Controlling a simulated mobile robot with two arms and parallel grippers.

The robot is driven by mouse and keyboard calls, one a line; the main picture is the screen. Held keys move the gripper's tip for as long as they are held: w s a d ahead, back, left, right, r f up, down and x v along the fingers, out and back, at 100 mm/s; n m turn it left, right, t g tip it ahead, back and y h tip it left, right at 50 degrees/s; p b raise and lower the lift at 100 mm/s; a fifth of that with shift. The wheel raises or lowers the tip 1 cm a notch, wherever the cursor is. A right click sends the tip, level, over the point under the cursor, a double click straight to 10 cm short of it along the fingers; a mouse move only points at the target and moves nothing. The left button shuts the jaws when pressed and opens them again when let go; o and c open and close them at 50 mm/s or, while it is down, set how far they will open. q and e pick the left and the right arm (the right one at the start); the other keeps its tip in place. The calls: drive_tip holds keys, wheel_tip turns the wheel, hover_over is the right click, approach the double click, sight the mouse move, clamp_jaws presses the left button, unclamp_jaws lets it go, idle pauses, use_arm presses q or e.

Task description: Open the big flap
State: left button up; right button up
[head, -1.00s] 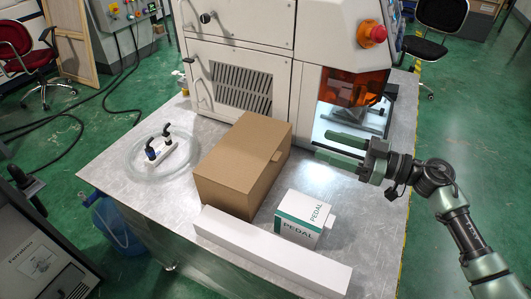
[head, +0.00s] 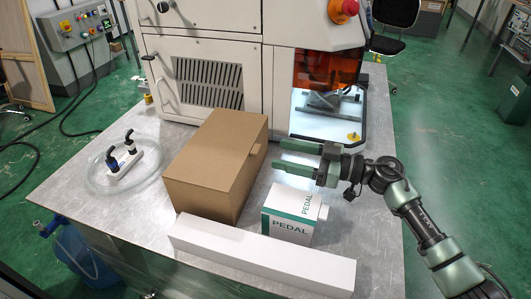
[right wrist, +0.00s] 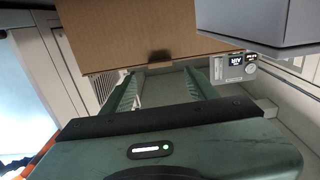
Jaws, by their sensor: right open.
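A closed brown cardboard box (head: 205,165) stands on the metal table; a small tab (head: 258,149) sticks out at its right edge. The pictures do not settle which part is the big flap. My right gripper (head: 279,155) is open and empty just right of the tab, its two green fingers pointing left at the box. My left gripper is not in view.
A white and green PEDAL box (head: 291,212) stands in front of my right gripper, and a long white box (head: 262,262) lies along the table front. The machine (head: 205,75) with an orange window (head: 328,68) stands behind. A coiled hose (head: 97,178) lies left.

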sight(259, 149)
drive_tip(key=x, duration=0.5)
drive_tip(key=shift+w+a, duration=0.1)
drive_tip(key=shift+a, duration=0.2)
clamp_jaws()
idle(1.1)
